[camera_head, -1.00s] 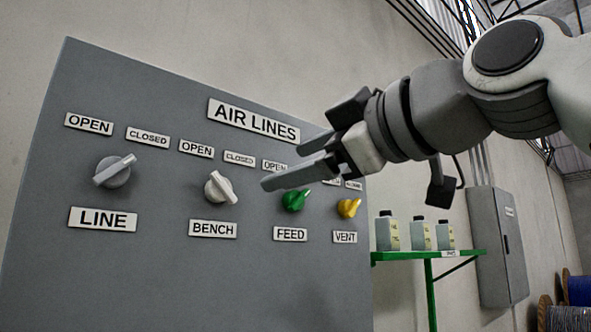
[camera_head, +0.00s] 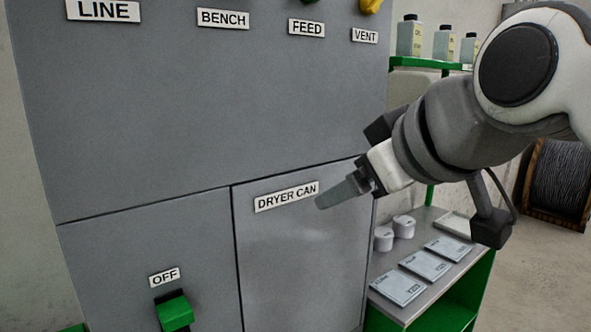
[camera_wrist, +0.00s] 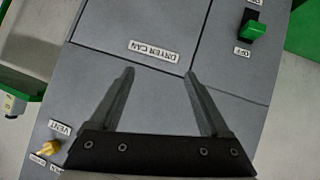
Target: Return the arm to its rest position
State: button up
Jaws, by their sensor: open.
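My gripper (camera_head: 338,195) is in front of the lower right part of the grey cabinet in the head view, its fingers pointing left near the DRYER CAN label (camera_head: 286,197). In the wrist view my gripper (camera_wrist: 160,73) shows two separated fingers with nothing between them. The DRYER CAN door (camera_wrist: 140,22) lies beyond the fingertips there. I cannot tell the exact gap between fingertips and door. My arm comes in from the right of the head view.
A green switch (camera_head: 175,312) sits under an OFF label at lower left. A yellow VENT knob (camera_head: 371,6) is at the top. Right of the cabinet, a bench (camera_head: 432,222) holds white cups and flat packs. Bottles (camera_head: 410,36) stand on a green shelf. A cable reel (camera_head: 560,185) is far right.

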jog(key=s+d+f+m+g+h, duration=0.1)
jog(key=s+d+f+m, duration=0.1)
jog(key=f, duration=0.5)
jog(key=s+d+f+m+g+h, duration=0.1)
jog(key=s+d+f+m+g, duration=0.1)
jog(key=f, duration=0.5)
jog(key=s+d+f+m+g+h, duration=0.1)
jog(key=s+d+f+m+h, duration=0.1)
jog(key=f, duration=0.6)
jog(key=s+d+m, duration=0.1)
jog(key=s, duration=0.1)
jog(key=shift+s+m+g, duration=0.3)
jog(key=shift+s+g, duration=0.05)
jog(key=shift+g, duration=0.05)
jog(key=shift+r, duration=0.1)
jog(key=c, duration=0.5)
jog(key=shift+a, duration=0.15)
